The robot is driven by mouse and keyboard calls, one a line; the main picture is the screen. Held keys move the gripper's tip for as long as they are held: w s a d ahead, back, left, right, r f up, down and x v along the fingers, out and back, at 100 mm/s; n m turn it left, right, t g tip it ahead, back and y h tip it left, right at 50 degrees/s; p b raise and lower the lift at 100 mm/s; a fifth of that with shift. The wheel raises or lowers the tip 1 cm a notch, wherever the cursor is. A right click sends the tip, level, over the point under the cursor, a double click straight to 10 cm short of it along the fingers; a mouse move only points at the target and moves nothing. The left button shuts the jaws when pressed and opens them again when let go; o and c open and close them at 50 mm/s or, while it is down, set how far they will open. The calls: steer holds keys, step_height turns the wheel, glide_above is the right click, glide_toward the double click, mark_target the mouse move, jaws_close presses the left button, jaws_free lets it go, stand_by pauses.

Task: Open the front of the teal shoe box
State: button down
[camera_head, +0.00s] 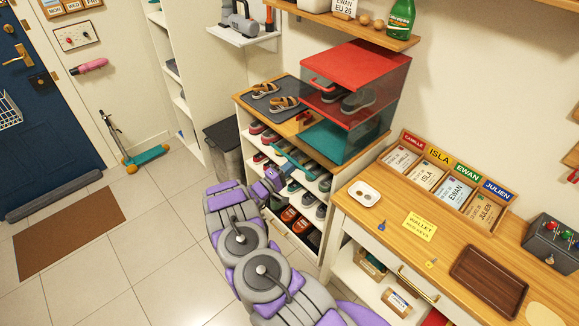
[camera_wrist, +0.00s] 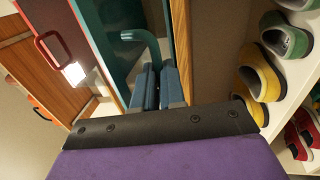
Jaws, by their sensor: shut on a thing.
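The teal shoe box (camera_head: 352,145) sits on the wooden top of the shoe cubby, directly under a red shoe box (camera_head: 370,66). It has clear sides, and its teal inside shows. A teal bar (camera_head: 293,162) juts out low at its front, near my gripper (camera_head: 268,184). In the wrist view, my gripper (camera_wrist: 158,88) has its blue-grey fingers shut on the curved teal handle (camera_wrist: 142,38). Teal-edged panels (camera_wrist: 182,40) show beside and behind it. How far the front stands open is hard to tell.
The red box's handle (camera_wrist: 50,45) shows at the left of the wrist view. Sandals (camera_head: 283,103) lie on a dark mat beside the boxes. Shoes (camera_head: 289,215) fill the cubby shelves below. A wooden desk (camera_head: 400,215) stands at right.

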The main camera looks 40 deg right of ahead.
steer(key=c, duration=1.2)
jaws_free()
steer(key=shift+d+f, duration=0.1)
steer(key=shift+d, duration=0.5)
steer(key=p+v, duration=0.1)
steer(key=v, duration=1.7)
steer(key=shift+w+a+r+p, duration=0.15)
steer(key=shift+a+r+p, duration=0.1)
steer(key=shift+p, duration=0.1)
steer(key=shift+c, duration=0.4)
